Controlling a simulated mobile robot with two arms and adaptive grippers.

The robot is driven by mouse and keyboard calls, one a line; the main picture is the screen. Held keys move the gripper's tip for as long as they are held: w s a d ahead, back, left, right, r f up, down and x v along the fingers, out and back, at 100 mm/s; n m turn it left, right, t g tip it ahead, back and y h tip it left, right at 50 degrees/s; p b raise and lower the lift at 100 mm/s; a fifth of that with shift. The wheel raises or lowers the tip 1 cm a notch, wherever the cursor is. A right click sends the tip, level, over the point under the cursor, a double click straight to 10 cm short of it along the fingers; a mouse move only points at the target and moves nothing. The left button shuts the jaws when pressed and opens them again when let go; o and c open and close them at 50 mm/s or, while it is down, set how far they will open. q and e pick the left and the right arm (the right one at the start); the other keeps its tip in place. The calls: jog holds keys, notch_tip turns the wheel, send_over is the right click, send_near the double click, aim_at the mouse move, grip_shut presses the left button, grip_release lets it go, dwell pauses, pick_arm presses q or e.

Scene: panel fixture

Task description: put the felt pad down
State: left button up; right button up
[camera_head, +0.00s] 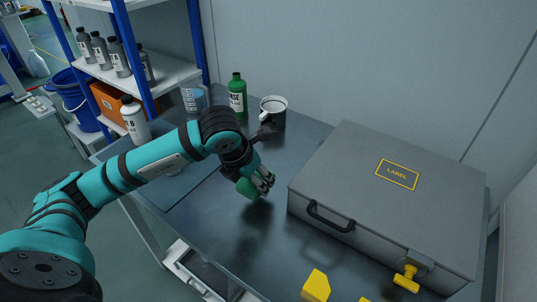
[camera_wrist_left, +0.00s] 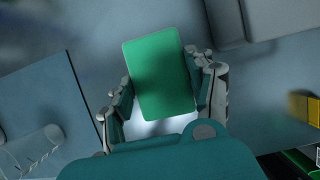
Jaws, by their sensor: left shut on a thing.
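The felt pad (camera_wrist_left: 160,78) is a green rounded rectangle, seen nearly face-on in the left wrist view. My left gripper (camera_wrist_left: 163,90) is shut on it, with a finger at each long side. In the head view the green pad (camera_head: 247,187) shows at the fingertips of my left gripper (camera_head: 258,184), in front of the grey table (camera_head: 225,237) and left of the grey case. A gap between pad and table is hard to judge. My right gripper is not in view.
A grey case (camera_head: 388,172) with a black handle and yellow latch fills the table's right side. A dark mug (camera_head: 273,113), green bottle (camera_head: 237,96) and white bottle (camera_head: 134,122) stand at the back. A yellow block (camera_head: 316,286) is in front. The front-middle table is clear.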

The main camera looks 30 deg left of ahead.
pick_arm(q)
jog(key=p, duration=0.2)
send_over(268, 157)
jog(key=s, duration=0.1)
jog(key=shift+s+a+f, duration=0.1)
jog(key=shift+a+f, duration=0.05)
jog(key=shift+f, duration=0.55)
notch_tip(268, 157, down, 3)
jog(key=shift+f+p, duration=0.2)
jog(key=shift+p, duration=0.35)
jog(key=shift+f, duration=0.1)
jog(key=shift+f, duration=0.15)
jog(key=o, duration=1.1)
